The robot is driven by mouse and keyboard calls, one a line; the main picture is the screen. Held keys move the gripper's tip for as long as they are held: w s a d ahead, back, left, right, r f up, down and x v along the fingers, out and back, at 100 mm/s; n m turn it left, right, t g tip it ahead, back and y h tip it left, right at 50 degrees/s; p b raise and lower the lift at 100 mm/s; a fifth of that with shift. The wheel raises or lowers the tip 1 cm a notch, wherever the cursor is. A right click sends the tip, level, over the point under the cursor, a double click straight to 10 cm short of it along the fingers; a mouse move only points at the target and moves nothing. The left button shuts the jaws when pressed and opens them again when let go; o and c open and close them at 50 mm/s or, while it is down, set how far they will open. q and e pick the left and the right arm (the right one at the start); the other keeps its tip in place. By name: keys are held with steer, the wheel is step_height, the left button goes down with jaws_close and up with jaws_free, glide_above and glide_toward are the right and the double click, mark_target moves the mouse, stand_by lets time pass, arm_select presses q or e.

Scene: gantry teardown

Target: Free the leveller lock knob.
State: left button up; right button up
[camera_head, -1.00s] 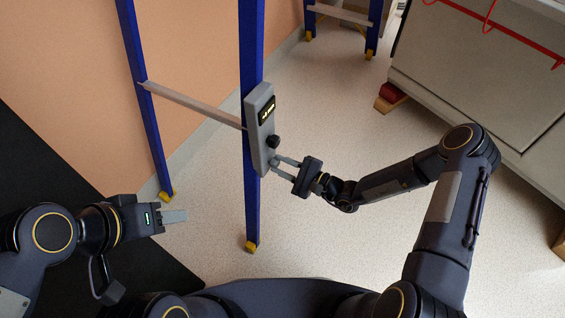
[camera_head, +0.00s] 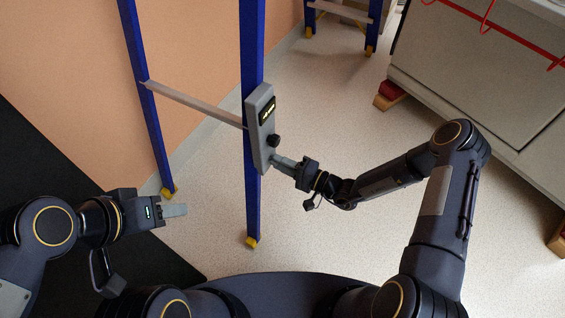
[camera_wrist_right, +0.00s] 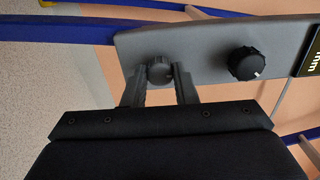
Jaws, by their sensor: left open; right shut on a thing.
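A grey control box (camera_head: 259,145) is fixed on a blue upright of the gantry, with a lit display (camera_head: 267,110) near its top. A black knob (camera_head: 273,140) sticks out of its face; it also shows in the right wrist view (camera_wrist_right: 246,63). A smaller dark grey knob (camera_wrist_right: 160,69), which looks like the leveller lock knob, sits near the box's lower end. My right gripper (camera_head: 279,162) is shut on this small knob, one finger on each side in the right wrist view (camera_wrist_right: 158,78). My left gripper (camera_head: 180,210) is open and empty, away from the box at the lower left.
Another blue upright (camera_head: 146,100) stands to the left, joined by a pale crossbar (camera_head: 195,104). A grey cabinet (camera_head: 470,85) with a red rail stands at the right. Red and wooden blocks (camera_head: 389,95) lie beside it. The floor between is clear.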

stand_by(0.4)
steer(key=o, duration=1)
steer(key=shift+s+d, duration=0.1)
steer(key=p+v, duration=0.1)
steer(key=v, duration=0.6)
steer(key=shift+s+d, duration=0.15)
steer(key=shift+d, duration=0.1)
